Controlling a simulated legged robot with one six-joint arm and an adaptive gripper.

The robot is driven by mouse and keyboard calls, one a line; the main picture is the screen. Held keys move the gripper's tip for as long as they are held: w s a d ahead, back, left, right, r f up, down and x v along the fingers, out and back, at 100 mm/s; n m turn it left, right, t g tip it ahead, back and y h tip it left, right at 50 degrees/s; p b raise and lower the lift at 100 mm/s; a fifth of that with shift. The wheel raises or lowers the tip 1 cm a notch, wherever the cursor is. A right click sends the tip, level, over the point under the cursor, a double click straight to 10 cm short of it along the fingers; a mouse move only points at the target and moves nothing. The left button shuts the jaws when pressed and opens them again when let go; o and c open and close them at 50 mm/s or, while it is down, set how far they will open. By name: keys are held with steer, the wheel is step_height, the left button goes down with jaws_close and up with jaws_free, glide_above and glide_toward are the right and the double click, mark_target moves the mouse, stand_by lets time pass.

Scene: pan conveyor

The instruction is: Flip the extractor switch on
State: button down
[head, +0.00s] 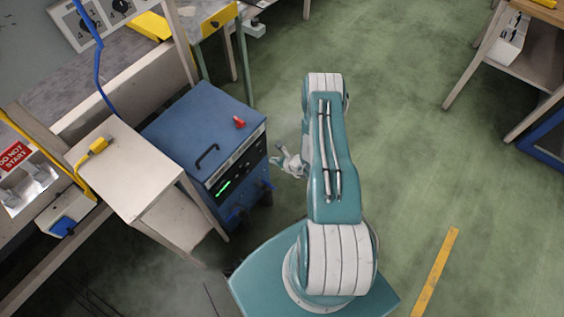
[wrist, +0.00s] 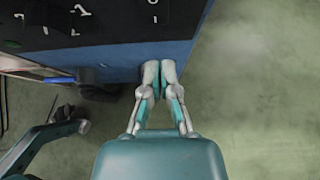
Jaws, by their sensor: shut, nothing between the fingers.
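A blue cabinet (head: 190,118) with a black front panel (head: 236,160) and a lit green strip stands left of my arm in the head view; I take it to be the extractor. The black panel also shows along the top of the wrist view (wrist: 110,22), with small pale marks and knob-like parts. I cannot tell which part is the switch. My gripper (head: 277,160) is beside the cabinet's front. In the wrist view my gripper (wrist: 160,64) is shut and empty, its tips over the blue face just below the panel. Contact cannot be judged.
A black handle (head: 207,156) and a red object (head: 239,122) are on the cabinet top. A pale table (head: 125,165) with a yellow plug stands left of it. A "DO NOT START" sign (head: 14,156) is at far left. Green floor (head: 430,130) is open to the right.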

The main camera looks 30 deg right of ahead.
mark_target(261, 153)
steer(key=w, duration=0.1)
steer(key=w+a, duration=0.2)
steer(key=shift+w+f, duration=0.2)
steer(key=shift+w, duration=0.15)
steer(key=shift+d, duration=0.2)
steer(key=shift+w+a+f, duration=0.1)
steer(key=shift+w+a, duration=0.05)
steer(key=shift+w, duration=0.1)
steer(key=shift+w+r, duration=0.1)
steer(key=shift+r, duration=0.75)
